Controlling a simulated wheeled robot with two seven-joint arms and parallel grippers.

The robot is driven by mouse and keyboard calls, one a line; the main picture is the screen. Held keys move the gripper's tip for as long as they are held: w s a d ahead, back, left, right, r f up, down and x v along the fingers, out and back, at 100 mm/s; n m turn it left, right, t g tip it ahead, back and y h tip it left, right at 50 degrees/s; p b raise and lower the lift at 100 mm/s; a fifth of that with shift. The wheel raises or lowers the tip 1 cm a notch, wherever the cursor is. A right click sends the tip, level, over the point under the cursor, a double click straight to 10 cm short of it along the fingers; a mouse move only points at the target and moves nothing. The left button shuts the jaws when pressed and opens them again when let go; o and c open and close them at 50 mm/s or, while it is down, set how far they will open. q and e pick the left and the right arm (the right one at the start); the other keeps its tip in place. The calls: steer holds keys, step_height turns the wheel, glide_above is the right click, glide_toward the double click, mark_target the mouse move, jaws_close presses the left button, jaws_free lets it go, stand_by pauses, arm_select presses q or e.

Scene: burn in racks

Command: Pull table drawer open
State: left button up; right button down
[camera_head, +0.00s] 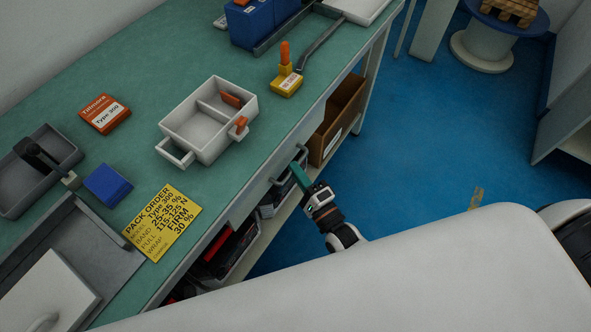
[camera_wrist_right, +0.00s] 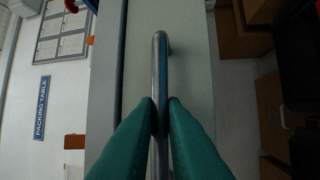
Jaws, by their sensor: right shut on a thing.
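The table drawer (camera_wrist_right: 205,75) shows in the right wrist view as a pale grey front with a metal bar handle (camera_wrist_right: 160,60). My right gripper (camera_wrist_right: 160,102) has its two green fingers closed on that handle, one on each side. In the head view my right gripper (camera_head: 298,172) reaches the handle (camera_head: 284,176) at the front edge of the green-topped table (camera_head: 60,115). The drawer front is seen steeply from above there, and I cannot tell how far it stands out. My left gripper is not in view.
A cardboard box (camera_head: 340,117) sits on the shelf below.

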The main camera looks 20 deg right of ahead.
steer(key=s+d+p, duration=0.2)
steer(key=s+d, duration=1.3)
steer(key=s, duration=0.4)
steer(key=shift+p, duration=0.35)
steer(key=shift+s, duration=0.1)
steer(key=c, duration=1.5)
jaws_free()
steer(key=b+v, duration=0.2)
steer(key=v, duration=1)
